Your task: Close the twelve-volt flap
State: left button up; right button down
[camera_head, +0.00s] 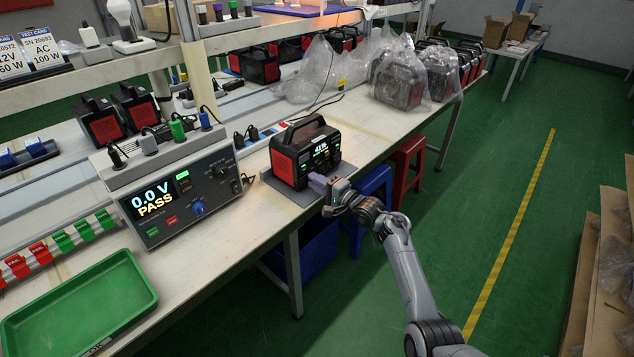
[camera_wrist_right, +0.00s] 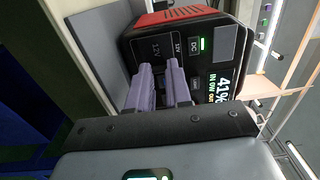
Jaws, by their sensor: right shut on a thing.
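The power station (camera_head: 305,152), black with red sides, stands on a grey mat on the bench in the head view. Its lit front display reads 41%. In the right wrist view the power station (camera_wrist_right: 205,45) appears turned on its side, with 12V and DC labels on its front. My right gripper (camera_head: 317,182) reaches its lower front from the right. In the wrist view its two purple fingers (camera_wrist_right: 161,76) touch or nearly touch the front by the 12V label, shut with a small gap on the twelve-volt flap, which the fingers mostly hide. My left gripper is not in view.
A tester (camera_head: 180,190) showing 0.0 V PASS stands left of the power station. A green tray (camera_head: 78,303) lies at the bench's front left. Plastic-wrapped units (camera_head: 398,82) stand farther back.

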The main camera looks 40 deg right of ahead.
jog(key=c, duration=1.2)
grip_release()
jog(key=shift+c, duration=0.2)
jog(key=shift+o, duration=1)
jog(key=shift+s, duration=0.1)
jog(key=shift+s+p, duration=0.2)
jog(key=shift+p, duration=0.1)
jog(key=s+d+p, duration=0.1)
jog(key=s+p, duration=0.3)
jog(key=s, duration=0.6)
jog(key=shift+d, duration=0.35)
